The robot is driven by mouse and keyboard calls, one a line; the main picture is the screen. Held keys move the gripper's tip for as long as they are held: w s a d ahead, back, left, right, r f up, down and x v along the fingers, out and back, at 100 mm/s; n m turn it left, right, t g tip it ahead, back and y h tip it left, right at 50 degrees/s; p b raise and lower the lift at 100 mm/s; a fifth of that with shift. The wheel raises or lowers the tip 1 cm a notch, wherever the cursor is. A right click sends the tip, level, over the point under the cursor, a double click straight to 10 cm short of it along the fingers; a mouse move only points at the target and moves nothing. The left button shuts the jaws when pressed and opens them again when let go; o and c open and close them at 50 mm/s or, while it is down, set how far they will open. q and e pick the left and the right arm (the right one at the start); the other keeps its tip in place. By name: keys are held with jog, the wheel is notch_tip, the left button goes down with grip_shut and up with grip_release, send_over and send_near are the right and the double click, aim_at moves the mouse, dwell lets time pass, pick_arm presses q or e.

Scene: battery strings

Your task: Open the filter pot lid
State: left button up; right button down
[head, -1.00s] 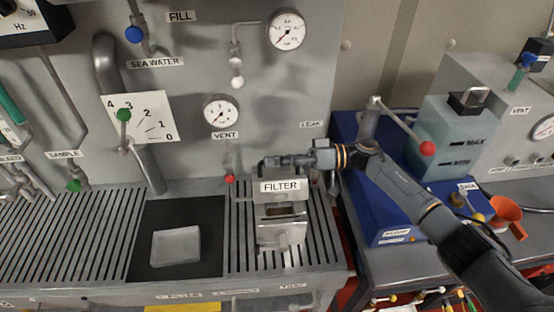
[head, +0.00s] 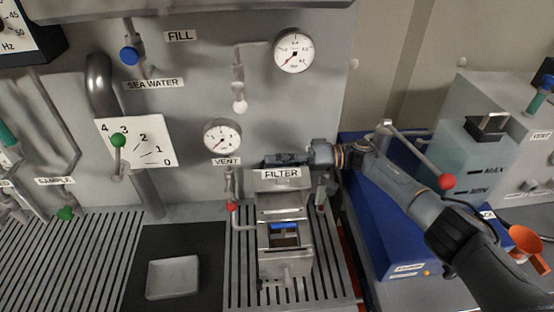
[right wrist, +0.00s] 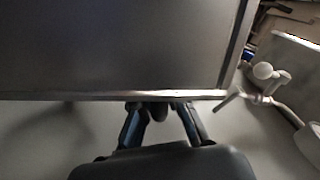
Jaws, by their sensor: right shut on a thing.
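The filter pot (head: 285,262) is a metal box standing on the slatted grate. Its lid (head: 283,187), with the FILTER label on it, stands tilted up at the back of the pot. A blue and dark patch shows in the pot's front, below the lid. My right gripper (head: 282,160) is at the lid's top edge and shut on it; my arm comes in from the right. In the right wrist view, a large dark plate (right wrist: 120,50), apparently the lid, fills the top, with my fingers (right wrist: 160,112) at its lower edge. My left gripper is not in view.
A red-tipped valve (head: 232,206) is close left of the pot, and another red-tipped one (head: 320,206) is close right. A shallow tray (head: 172,278) lies on the dark panel at left. A blue unit (head: 400,225) and a red-knobbed lever (head: 446,181) are near my right arm.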

jog(key=shift+w+f, duration=0.25)
dwell(0.3)
jog(key=c, duration=1.4)
grip_release()
jog(key=shift+r, duration=0.2)
